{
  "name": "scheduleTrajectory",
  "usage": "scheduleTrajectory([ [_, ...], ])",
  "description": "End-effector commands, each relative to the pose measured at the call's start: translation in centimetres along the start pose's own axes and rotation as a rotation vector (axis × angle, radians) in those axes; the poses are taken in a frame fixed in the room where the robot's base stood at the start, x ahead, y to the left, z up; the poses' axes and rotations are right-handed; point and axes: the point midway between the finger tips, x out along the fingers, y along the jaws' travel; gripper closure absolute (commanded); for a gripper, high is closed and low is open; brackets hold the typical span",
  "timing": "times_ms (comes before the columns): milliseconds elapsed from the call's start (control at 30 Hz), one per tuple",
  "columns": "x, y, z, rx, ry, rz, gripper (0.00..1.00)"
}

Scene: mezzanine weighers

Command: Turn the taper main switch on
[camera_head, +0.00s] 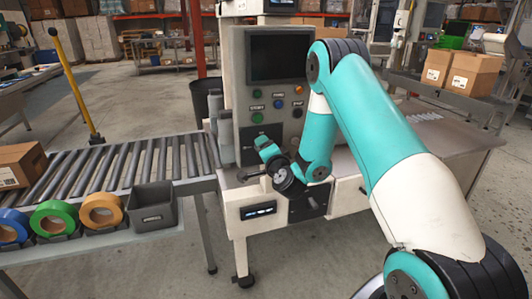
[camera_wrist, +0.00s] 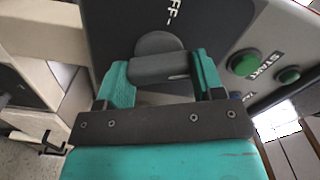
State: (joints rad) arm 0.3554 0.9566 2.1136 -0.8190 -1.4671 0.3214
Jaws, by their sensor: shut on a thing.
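The main switch knob (camera_wrist: 158,66) is a grey rotary handle on a dark plate (camera_wrist: 100,30), with the letters "FF" partly readable beside it in the wrist view. My gripper (camera_wrist: 162,76) has its teal fingers on either side of the knob's bar and is shut on it. In the head view my gripper (camera_head: 263,144) reaches the lower left of the grey machine's front panel (camera_head: 238,90), and the knob is hidden behind it. I cannot tell the knob's exact setting.
Green START buttons (camera_wrist: 244,63) sit close right of my gripper in the wrist view. A dark screen (camera_head: 279,58) is above the buttons. A roller conveyor (camera_head: 130,165) with tape rolls (camera_head: 102,211) and a grey bin (camera_head: 152,208) stands left.

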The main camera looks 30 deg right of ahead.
Motion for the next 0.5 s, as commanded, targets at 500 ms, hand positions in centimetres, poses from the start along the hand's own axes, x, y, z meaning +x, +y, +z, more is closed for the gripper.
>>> scheduleTrajectory([
  [500, -0.05, 0.34, -0.05, 0.365, 0.003, 0.002, 0.62],
])
